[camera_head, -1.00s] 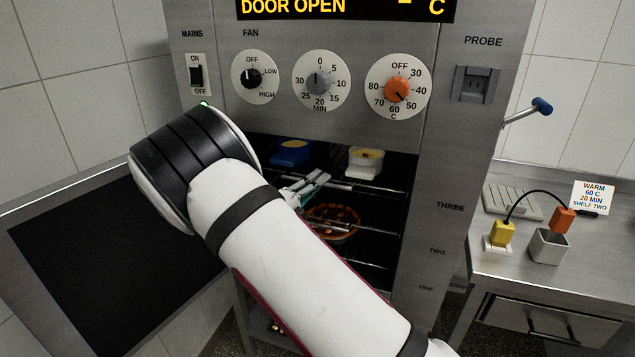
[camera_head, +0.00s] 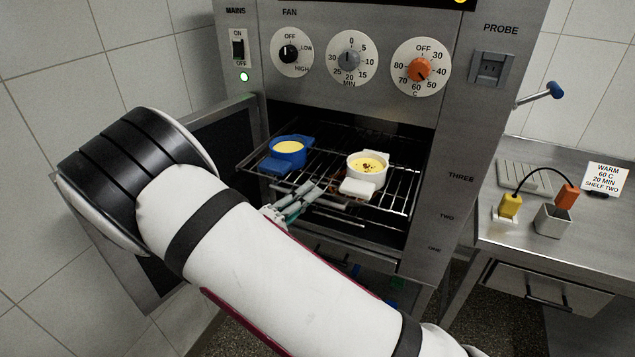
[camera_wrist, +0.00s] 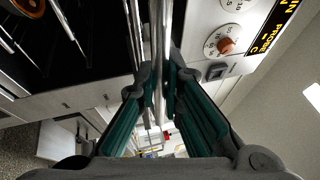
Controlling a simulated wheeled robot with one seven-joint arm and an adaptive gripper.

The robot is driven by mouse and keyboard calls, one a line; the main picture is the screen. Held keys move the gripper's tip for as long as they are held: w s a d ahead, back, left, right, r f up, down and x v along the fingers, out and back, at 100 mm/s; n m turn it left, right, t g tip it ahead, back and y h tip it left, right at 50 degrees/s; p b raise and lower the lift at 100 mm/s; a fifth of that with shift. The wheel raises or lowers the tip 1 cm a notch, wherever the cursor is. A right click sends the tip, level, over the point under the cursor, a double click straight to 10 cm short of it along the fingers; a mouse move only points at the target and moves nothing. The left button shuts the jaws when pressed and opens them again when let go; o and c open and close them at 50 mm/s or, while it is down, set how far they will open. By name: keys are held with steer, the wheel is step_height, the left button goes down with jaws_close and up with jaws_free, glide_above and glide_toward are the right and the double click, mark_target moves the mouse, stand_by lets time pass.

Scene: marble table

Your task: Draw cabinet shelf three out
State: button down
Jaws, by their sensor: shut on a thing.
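The warming cabinet (camera_head: 445,150) stands open. Its top wire shelf, level with the label THREE, is the shelf (camera_head: 404,190) that sticks out of the opening. A blue dish with yellow contents (camera_head: 288,148) and a white dish with speckled yellow contents (camera_head: 366,165) stand on it. My gripper (camera_head: 290,208) is at the shelf's front edge, partly hidden by my arm. In the wrist view my gripper (camera_wrist: 160,100) is shut on the shelf's metal front bar (camera_wrist: 162,35), which passes between the green-padded fingers.
The open cabinet door (camera_head: 225,140) is at the left, behind my arm. At the right, a steel counter (camera_head: 590,245) holds a yellow plug (camera_head: 509,206), an orange plug (camera_head: 566,196), a metal cup (camera_head: 552,221) and a sign (camera_head: 606,180). A blue-tipped lever (camera_head: 554,91) juts from the cabinet's right side.

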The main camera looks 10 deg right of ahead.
steer(key=shift+s+a+p, duration=0.15)
steer(key=shift+s+a, duration=0.5)
steer(key=shift+s, duration=0.25)
steer(key=shift+s+a+p, duration=0.15)
steer(key=shift+s+a, duration=0.45)
steer(key=shift+s, duration=0.25)
steer(key=c, duration=1.7)
jaws_free()
steer(key=shift+a, duration=0.1)
steer(key=v, duration=1.1)
steer(key=shift+s+a+f, duration=0.1)
steer(key=shift+s+a, duration=0.1)
steer(key=shift+a, duration=0.15)
